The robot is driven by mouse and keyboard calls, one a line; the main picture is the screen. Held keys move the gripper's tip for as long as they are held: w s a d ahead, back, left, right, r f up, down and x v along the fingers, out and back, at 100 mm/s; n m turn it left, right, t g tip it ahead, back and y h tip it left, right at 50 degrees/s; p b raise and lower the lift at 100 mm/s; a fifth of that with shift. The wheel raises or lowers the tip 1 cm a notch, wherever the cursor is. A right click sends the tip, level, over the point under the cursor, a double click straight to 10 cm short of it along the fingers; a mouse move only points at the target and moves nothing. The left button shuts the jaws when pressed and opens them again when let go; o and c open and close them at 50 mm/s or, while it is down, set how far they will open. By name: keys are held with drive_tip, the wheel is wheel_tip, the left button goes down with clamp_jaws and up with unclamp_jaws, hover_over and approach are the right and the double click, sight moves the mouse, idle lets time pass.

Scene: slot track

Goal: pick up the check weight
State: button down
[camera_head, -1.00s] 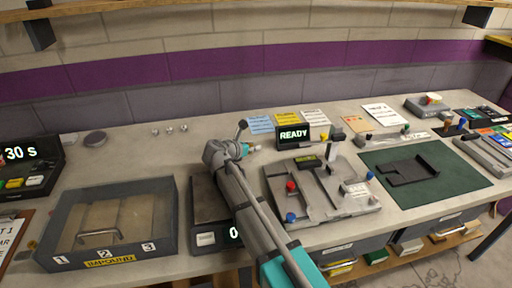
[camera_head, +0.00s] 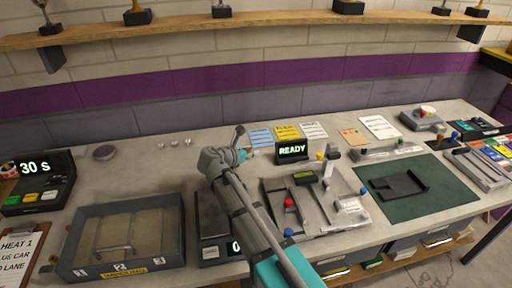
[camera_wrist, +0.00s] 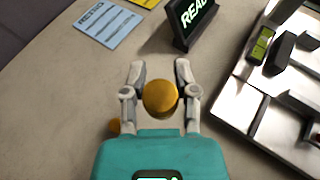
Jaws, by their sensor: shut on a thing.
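The check weight appears as a round brass-coloured piece (camera_wrist: 160,97) in the wrist view. It sits between the two fingers of my gripper (camera_wrist: 160,68), which is shut on it. The fingertips reach past it on both sides. In the head view my gripper (camera_head: 245,154) is left of the READY display, and my own arm and its angle hide the weight there. A second small brass-coloured piece (camera_wrist: 114,126) shows partly behind the left finger in the wrist view; I cannot tell what it is.
The READY display (camera_head: 292,150) stands close to my gripper, with cards (camera_head: 261,138) behind. A grey fixture (camera_head: 330,210) lies to the right, a scale (camera_head: 211,222) below and the impound box (camera_head: 170,225) at left. The bench around several small metal balls (camera_head: 174,145) is clear.

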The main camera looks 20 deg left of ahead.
drive_tip(key=s+d+r+p, duration=0.1)
drive_tip(key=s+r+p, duration=0.2)
drive_tip(key=s, duration=0.5)
drive_tip(key=shift+s+d+r, duration=0.25)
drive_tip(key=shift+s+r, duration=0.1)
drive_tip(key=shift+r, duration=0.05)
